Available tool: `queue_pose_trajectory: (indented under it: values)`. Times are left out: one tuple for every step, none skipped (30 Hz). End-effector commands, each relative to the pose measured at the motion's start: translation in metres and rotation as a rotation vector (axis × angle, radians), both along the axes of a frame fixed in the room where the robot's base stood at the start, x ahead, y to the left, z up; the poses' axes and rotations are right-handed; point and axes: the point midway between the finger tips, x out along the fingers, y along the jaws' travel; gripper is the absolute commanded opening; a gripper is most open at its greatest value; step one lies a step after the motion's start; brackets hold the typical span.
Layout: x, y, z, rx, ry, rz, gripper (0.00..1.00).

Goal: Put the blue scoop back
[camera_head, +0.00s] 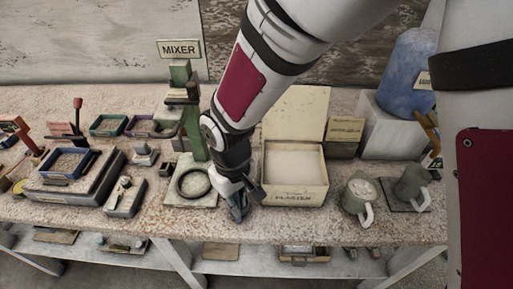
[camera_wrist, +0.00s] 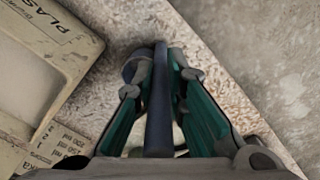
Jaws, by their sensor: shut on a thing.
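My gripper (camera_head: 240,196) is at the front of the bench, between the mixer plate and the plaster box. In the wrist view my gripper (camera_wrist: 160,75) is shut on the dark blue scoop (camera_wrist: 159,105), whose handle stands between the two green-lined fingers. In the head view the scoop (camera_head: 238,214) shows only as a small blue-grey piece below the fingers. Its rounded end (camera_wrist: 135,68) is partly hidden by the left finger. I cannot tell whether the scoop touches the bench. The open plaster box (camera_head: 290,198) is just right of my gripper and holds pale powder.
The green mixer (camera_head: 180,75) and its base with a dark ring (camera_head: 194,183) stand left of my gripper. Two grey mugs (camera_head: 358,196) (camera_head: 411,184) are at the right. A blue container (camera_head: 405,75) stands behind. The bench's front edge is close to my gripper.

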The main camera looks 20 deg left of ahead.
Motion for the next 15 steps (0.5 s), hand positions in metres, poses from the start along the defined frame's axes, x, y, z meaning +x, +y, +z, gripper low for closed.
queue_pose_trajectory:
  values:
    - [0.0000, 0.0000, -0.0009, 0.000, 0.000, 0.000, 0.00]
    - [0.0001, 0.0000, -0.0018, 0.000, 0.000, 0.000, 0.00]
    - [0.0001, 0.0000, -0.0031, 0.000, 0.000, 0.000, 0.00]
    - [0.0001, -0.0001, -0.0035, 0.000, 0.000, 0.000, 0.14]
    - [0.0000, -0.0001, -0.0030, 0.000, 0.000, 0.000, 0.21]
    - [-0.0001, 0.0000, -0.0029, 0.000, 0.000, 0.000, 0.30]
    - [-0.0001, 0.0000, -0.0028, 0.000, 0.000, 0.000, 0.32]
    - [-0.0001, 0.0000, -0.0028, 0.000, 0.000, 0.000, 0.32]
    - [-0.0001, 0.0000, -0.0028, 0.000, 0.000, 0.000, 0.32]
    - [-0.0001, 0.0000, -0.0028, 0.000, 0.000, 0.000, 0.32]
    - [-0.0001, 0.0000, -0.0028, 0.000, 0.000, 0.000, 0.32]
    - [-0.0001, 0.0000, -0.0028, 0.000, 0.000, 0.000, 0.32]
    - [-0.0001, 0.0000, -0.0028, 0.000, 0.000, 0.000, 0.32]
    - [-0.0001, 0.0000, -0.0028, 0.000, 0.000, 0.000, 0.32]
    - [-0.0001, 0.0000, -0.0024, 0.000, 0.000, 0.000, 0.32]
